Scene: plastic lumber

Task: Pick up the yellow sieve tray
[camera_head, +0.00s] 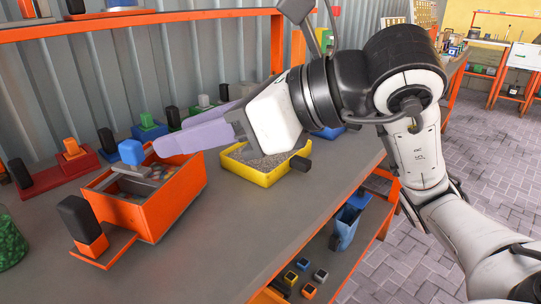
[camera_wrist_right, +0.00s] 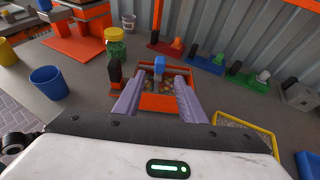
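The yellow sieve tray (camera_head: 262,178) lies on the grey workbench, with grey mesh or granules inside. My right wrist partly covers its far side in the head view. In the right wrist view its yellow rim (camera_wrist_right: 246,125) shows at lower right, partly hidden by the gripper body. My right gripper (camera_head: 170,136) points left, past the sieve tray and above the orange box; its two lavender fingers also show apart in the right wrist view (camera_wrist_right: 157,88). It is open, with nothing held. My left gripper is in neither view.
An orange box (camera_head: 165,213) with a blue-topped piece inside stands left of the sieve tray. Red, green and blue blocks with black handles line the corrugated wall. A green-filled jar (camera_wrist_right: 115,44) and a blue cup (camera_wrist_right: 48,82) stand farther along. The bench front is clear.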

